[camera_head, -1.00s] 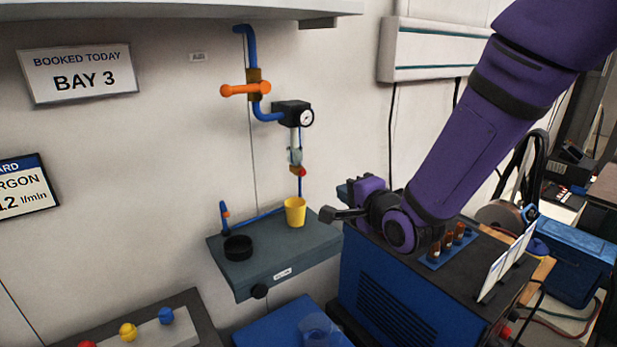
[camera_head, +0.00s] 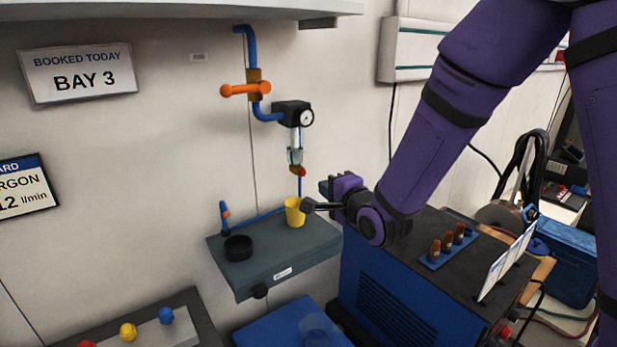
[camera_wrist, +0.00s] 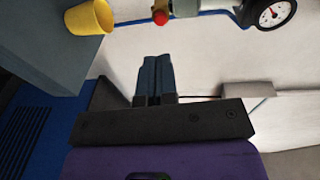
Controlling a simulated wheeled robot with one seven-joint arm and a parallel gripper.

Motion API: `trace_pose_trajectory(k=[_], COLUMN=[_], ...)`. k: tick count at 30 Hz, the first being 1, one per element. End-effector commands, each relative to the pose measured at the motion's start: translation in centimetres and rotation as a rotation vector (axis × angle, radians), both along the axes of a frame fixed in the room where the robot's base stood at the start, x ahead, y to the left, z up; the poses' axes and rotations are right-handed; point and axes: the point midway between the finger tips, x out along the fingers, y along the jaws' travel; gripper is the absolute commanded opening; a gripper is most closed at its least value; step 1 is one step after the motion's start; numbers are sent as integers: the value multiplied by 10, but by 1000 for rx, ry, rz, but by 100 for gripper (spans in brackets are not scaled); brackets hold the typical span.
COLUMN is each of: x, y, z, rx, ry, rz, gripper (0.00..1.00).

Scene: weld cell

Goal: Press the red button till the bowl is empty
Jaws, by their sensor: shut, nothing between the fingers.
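The red button (camera_head: 301,172) sits at the bottom of a small clear bowl (camera_head: 295,156), under the black regulator with the round gauge. The button also shows at the top of the wrist view (camera_wrist: 160,18), with part of the bowl (camera_wrist: 185,8). The bowl's lower part looks greyish; its liquid level is too small to tell. A yellow cup (camera_head: 294,213) stands upright on the grey shelf below. It shows in the wrist view (camera_wrist: 90,17) too. My gripper (camera_head: 308,205) is shut and empty, at the cup's right in the picture, below the button and apart from it.
The grey shelf (camera_head: 270,268) also carries a black round dish (camera_head: 238,247). An orange-handled valve (camera_head: 246,89) is on the blue pipe above. A blue machine (camera_head: 385,290) stands under my arm, with a rack of brown-topped pieces (camera_head: 448,246).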

Motion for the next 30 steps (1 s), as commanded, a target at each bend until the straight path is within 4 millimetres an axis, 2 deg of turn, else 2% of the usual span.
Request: trace_pose_trajectory(k=[9, 15, 21, 30], x=[51, 71, 78, 79], y=[28, 39, 42, 42], z=[-6, -8, -9, -9], rx=[0, 0, 0, 0], ry=[0, 0, -1, -1], rz=[1, 0, 0, 0], gripper=[0, 0, 0, 0])
